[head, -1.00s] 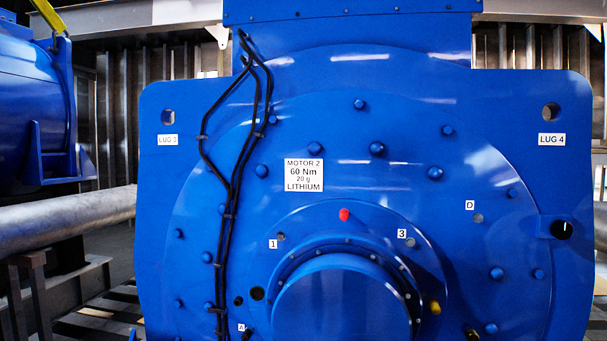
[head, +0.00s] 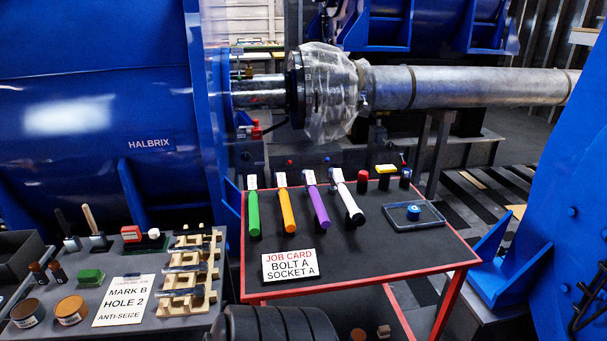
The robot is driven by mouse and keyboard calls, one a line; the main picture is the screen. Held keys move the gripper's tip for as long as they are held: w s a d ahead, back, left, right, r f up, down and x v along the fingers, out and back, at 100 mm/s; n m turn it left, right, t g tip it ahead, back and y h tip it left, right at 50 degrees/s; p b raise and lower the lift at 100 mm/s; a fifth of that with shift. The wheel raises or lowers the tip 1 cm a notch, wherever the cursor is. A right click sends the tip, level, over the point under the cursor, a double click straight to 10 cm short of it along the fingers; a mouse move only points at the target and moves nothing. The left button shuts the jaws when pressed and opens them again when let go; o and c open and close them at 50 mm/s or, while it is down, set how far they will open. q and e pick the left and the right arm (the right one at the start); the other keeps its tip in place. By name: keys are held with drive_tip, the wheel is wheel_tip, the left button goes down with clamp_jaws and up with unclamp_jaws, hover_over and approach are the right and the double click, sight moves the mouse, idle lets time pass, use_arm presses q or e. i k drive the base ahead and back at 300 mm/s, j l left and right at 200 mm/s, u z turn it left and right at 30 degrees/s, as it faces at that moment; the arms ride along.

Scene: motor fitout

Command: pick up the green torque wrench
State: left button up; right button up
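The green torque wrench (head: 254,214) lies at the left of a row of wrenches on the dark, red-edged table (head: 390,262). Its handle points toward me and a white tag (head: 252,182) is at its far end. To its right lie an orange wrench (head: 287,210), a purple wrench (head: 318,208) and a white wrench (head: 347,205) with a black end. Neither of my grippers shows in the head view.
A grey bench (head: 150,328) at left carries tins, a green block, wooden racks and a MARK B, HOLE 2 card. A small tray (head: 414,222) with a blue item is right of the wrenches. Blue machines (head: 80,120) flank the table; a pipe (head: 470,86) runs behind.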

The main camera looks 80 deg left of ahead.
sight(252, 180)
drive_tip(key=u, duration=2.55)
